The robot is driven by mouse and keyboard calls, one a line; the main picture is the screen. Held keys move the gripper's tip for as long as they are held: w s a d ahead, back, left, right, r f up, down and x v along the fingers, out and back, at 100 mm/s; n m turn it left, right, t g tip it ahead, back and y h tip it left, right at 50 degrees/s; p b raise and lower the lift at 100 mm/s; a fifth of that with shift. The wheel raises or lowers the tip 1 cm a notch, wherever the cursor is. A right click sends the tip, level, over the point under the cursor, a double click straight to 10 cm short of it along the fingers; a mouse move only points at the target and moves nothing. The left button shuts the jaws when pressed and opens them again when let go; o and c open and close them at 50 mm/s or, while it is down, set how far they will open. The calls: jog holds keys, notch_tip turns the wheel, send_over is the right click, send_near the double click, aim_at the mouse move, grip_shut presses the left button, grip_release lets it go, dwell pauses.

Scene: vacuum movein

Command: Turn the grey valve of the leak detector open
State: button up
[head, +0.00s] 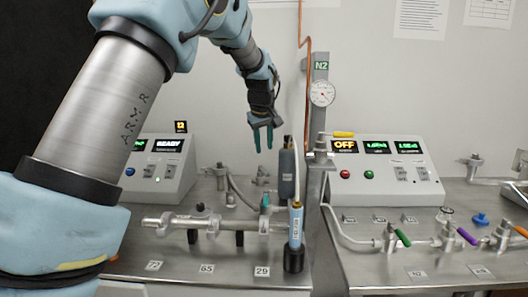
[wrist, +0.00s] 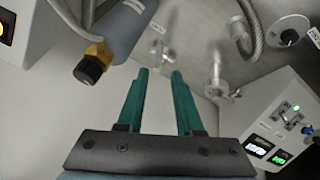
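My gripper (head: 264,142) hangs fingers down above the left bench, left of the N2 post. In the wrist view my gripper (wrist: 160,74) is open, with empty space between its teal fingers. A white box with a READY display (head: 160,168) stands at the left back; I cannot tell surely that it is the leak detector. Grey metal fittings and pipework (head: 180,221) lie in front of it. In the wrist view, metal fittings (wrist: 214,80) lie beyond the fingertips, apart from them. I cannot tell which fitting is the grey valve, or its position.
A grey cylinder (head: 287,174) and a blue-labelled canister (head: 295,224) stand right of my gripper. The N2 post (head: 319,120) carries a gauge and a copper tube. A second box (head: 380,172) reads OFF.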

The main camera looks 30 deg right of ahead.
jog(key=shift+s+a+f+t+b, duration=0.15)
jog(key=shift+a+f+t+b, duration=0.15)
jog(key=shift+a+t+b, duration=0.2)
jog(key=shift+c, duration=0.7)
jog(key=a+t+h+b, duration=0.1)
jog(key=s+a+n+t+h+b, duration=0.1)
jog(key=a+n+t+h+b, duration=0.1)
jog(key=a+b, duration=0.1)
jog(key=shift+s+a+r, duration=0.1)
jog(key=shift+s, duration=0.3)
grip_shut()
jog(key=p, duration=0.4)
send_near(263, 170)
jog(key=w+r+x, duration=0.1)
jog(key=x, duration=0.4)
jog(key=shift+s+f+h, duration=0.25)
jog(key=shift+f+h, duration=0.05)
jog(key=shift+f, duration=0.55)
